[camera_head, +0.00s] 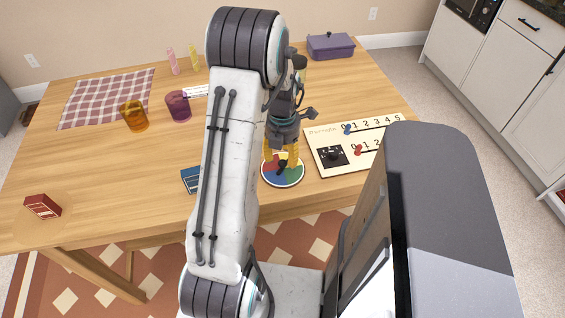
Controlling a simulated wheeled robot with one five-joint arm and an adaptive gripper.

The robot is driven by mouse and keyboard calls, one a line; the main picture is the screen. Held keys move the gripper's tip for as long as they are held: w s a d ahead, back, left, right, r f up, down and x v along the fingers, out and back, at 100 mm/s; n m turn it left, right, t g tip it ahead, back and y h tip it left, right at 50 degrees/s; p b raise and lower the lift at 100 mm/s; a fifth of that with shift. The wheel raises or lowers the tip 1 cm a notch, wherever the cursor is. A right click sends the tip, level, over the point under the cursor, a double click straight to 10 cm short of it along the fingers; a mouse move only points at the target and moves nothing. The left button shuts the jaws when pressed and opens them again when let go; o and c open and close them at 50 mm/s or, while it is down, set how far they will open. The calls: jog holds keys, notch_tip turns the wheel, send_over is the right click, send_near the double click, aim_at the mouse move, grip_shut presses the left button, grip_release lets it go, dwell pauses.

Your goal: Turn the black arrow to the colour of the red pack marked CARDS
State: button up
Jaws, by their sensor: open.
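The red pack (42,206) lies on a tan round patch at the table's front left; its marking is too small to read. A round colour disc (284,181) with a white rim lies near the table's front edge, right of my arm. Red, blue and green sectors show on it. The black arrow (282,166) is at the disc's middle, small and partly hidden, so its pointing direction is unclear. My gripper (282,159) points down over the disc, open, with its yellow fingers on either side of the arrow. I cannot tell whether they touch it.
A blue pack (189,180) is partly behind my arm. An orange glass (134,115), a purple glass (178,106) and a purple box (331,47) stand farther back.

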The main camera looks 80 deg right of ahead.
aim_at(283, 162)
jog(key=shift+f, duration=1.9)
jog(key=shift+o, duration=0.4)
grip_shut()
